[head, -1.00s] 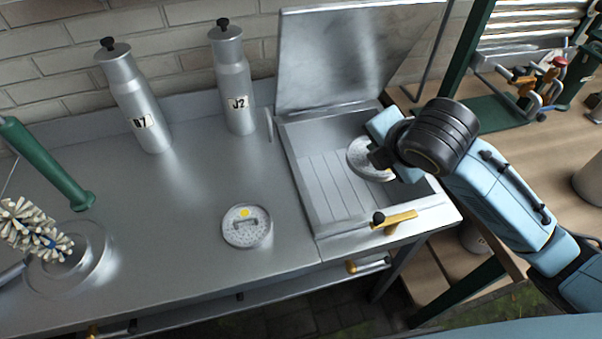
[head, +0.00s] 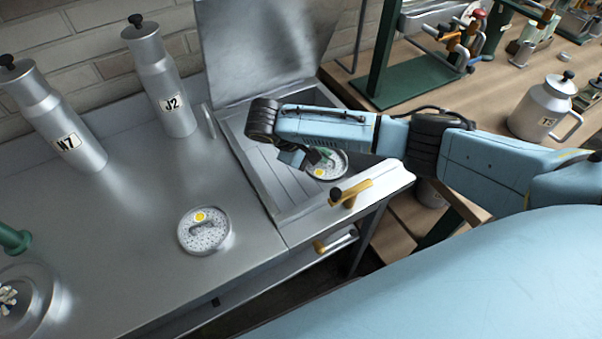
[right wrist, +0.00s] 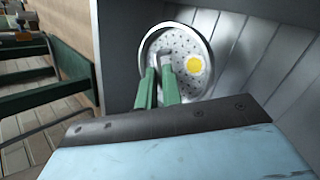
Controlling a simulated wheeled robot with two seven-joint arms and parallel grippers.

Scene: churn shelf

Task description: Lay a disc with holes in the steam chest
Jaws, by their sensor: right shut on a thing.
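The steam chest (head: 283,207) is a metal basin with a slatted floor, its lid (head: 262,50) standing open at the back. My right gripper (head: 325,157) is inside its right part, green fingers shut on the handle of a pale round disc with holes (head: 322,173). In the right wrist view the fingers (right wrist: 160,82) grip the handle, and the disc (right wrist: 180,45) shows a yellow dot beside it. I cannot tell whether the disc touches the chest floor. A second holed disc (head: 217,239) with a yellow dot lies flat on the counter. My left gripper is not in view.
Two metal bottles, N7 (head: 75,135) and J2 (head: 168,95), stand at the back of the counter (head: 130,215). A brass-coloured handle (head: 352,191) sits on the chest's front edge. A wooden bench with a jug (head: 540,108) is at the right.

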